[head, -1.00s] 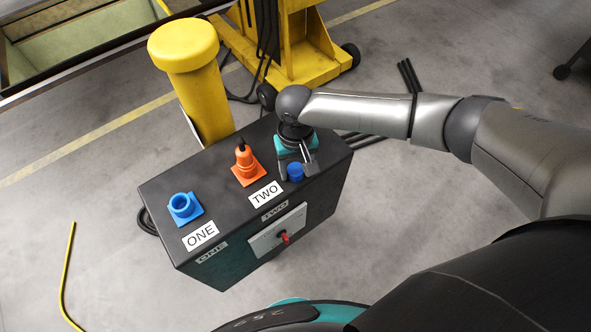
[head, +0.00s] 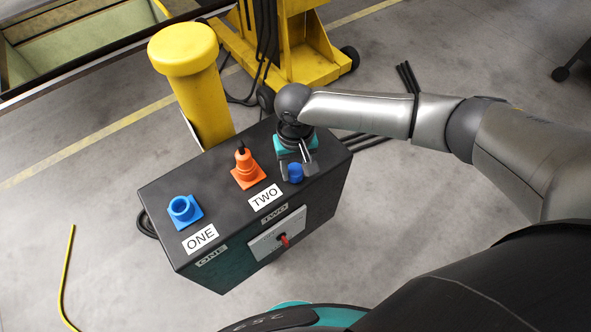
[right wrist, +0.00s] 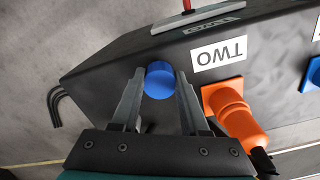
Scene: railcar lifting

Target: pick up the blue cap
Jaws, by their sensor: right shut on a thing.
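The blue cap (head: 295,173) is a small round cylinder at the right end of the black box's top, right of the label TWO. My right gripper (head: 297,169) reaches down over that end of the box, with its fingers at the cap. In the right wrist view the blue cap (right wrist: 159,80) sits between the two fingertips, and the gripper is shut on it. I cannot tell whether the cap touches the box top. My left gripper is not in view.
The black box (head: 222,168) carries a blue socket (head: 184,209) by label ONE and an orange socket with an orange plug (head: 246,168) by label TWO. A red-handled switch (head: 284,240) is on its front. A yellow post (head: 203,100) stands behind.

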